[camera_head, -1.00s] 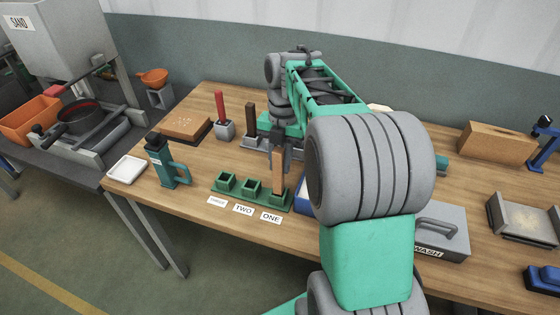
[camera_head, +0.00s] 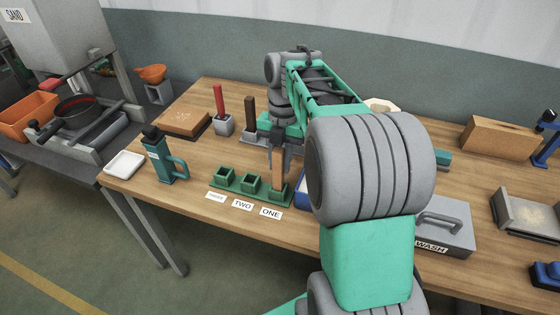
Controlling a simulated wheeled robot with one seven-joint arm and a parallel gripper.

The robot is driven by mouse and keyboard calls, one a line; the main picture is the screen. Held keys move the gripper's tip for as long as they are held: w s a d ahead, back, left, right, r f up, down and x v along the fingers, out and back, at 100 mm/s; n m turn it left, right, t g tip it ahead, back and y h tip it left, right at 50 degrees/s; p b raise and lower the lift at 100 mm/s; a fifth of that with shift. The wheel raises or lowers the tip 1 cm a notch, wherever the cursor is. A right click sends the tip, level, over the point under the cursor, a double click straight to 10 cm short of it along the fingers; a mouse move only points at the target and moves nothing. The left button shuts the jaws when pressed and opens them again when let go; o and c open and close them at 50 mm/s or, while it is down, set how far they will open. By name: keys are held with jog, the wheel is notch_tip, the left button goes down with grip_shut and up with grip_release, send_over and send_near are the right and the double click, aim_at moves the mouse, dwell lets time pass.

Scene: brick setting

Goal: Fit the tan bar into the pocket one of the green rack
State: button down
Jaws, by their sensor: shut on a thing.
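The tan bar (camera_head: 278,174) stands upright over the pocket of the green rack (camera_head: 235,190) at the rack's right end, behind the label ONE (camera_head: 271,213). Its lower end looks to be at or inside that pocket; how deep it sits I cannot tell. My gripper (camera_head: 277,150) is shut on the bar's upper part from above. The other two pockets, behind the labels TWO (camera_head: 243,205) and a third label (camera_head: 216,197), are empty. My arm hides part of the table to the right of the rack.
A green bottle-like thing with a handle (camera_head: 162,160) and a white tray (camera_head: 125,164) stand left of the rack. Behind are a red bar in a grey block (camera_head: 222,122) and a dark bar (camera_head: 249,115). A grey WASH box (camera_head: 445,228) is at right.

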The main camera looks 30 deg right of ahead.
jog(key=shift+f+b, duration=0.75)
jog(key=c, duration=1.1)
grip_release()
jog(key=r, duration=0.2)
jog(key=r+p, duration=0.1)
jog(key=r, duration=0.2)
jog(key=r+p, duration=0.1)
jog(key=r, duration=0.1)
jog(key=shift+w+d+r, duration=0.35)
jog(key=shift+r, duration=0.05)
